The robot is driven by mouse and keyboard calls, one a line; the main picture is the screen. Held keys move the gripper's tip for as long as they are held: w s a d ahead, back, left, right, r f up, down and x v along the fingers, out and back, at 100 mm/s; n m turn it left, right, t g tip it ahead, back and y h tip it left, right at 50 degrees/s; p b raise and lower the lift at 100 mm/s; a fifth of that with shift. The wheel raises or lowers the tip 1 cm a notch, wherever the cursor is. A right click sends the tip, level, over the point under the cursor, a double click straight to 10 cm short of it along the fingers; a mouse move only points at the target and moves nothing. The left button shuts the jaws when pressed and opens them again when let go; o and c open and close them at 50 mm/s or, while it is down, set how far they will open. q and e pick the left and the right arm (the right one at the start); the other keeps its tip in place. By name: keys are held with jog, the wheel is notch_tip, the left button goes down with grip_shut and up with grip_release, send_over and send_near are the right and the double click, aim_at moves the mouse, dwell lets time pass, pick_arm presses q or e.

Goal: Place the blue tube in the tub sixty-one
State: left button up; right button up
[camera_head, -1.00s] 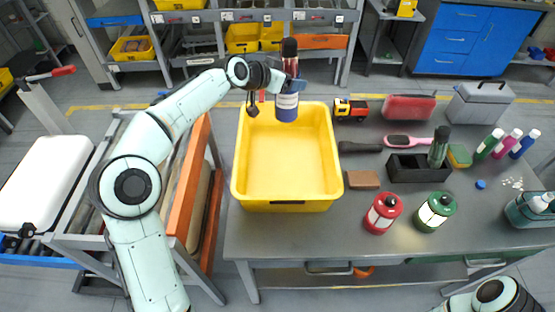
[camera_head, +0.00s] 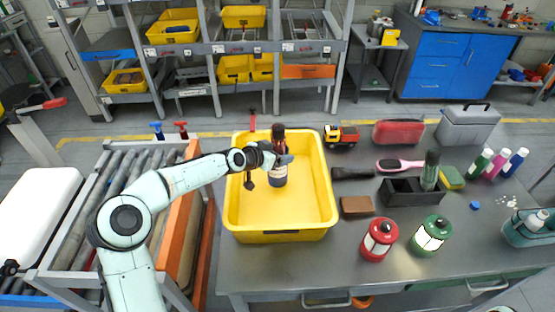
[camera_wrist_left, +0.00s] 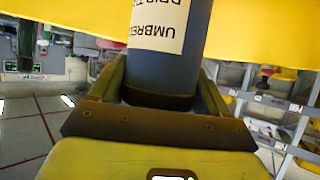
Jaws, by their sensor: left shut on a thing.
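My left gripper (camera_head: 276,158) is shut on the tube. In the left wrist view, the tube (camera_wrist_left: 160,70) sits between the two fingers, with part of its printed label showing. The tub is otherwise empty, and no number can be read on it. My right gripper is out of view.
A roller conveyor (camera_head: 117,182) is at left.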

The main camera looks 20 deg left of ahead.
pick_arm(q)
notch_tip(320, 180, down, 3)
jog(key=shift+w+r, duration=0.1)
jog(key=shift+r, duration=0.1)
jog(key=shift+f, duration=0.2)
jog(key=o, duration=1.4)
jog(key=shift+c, duration=0.2)
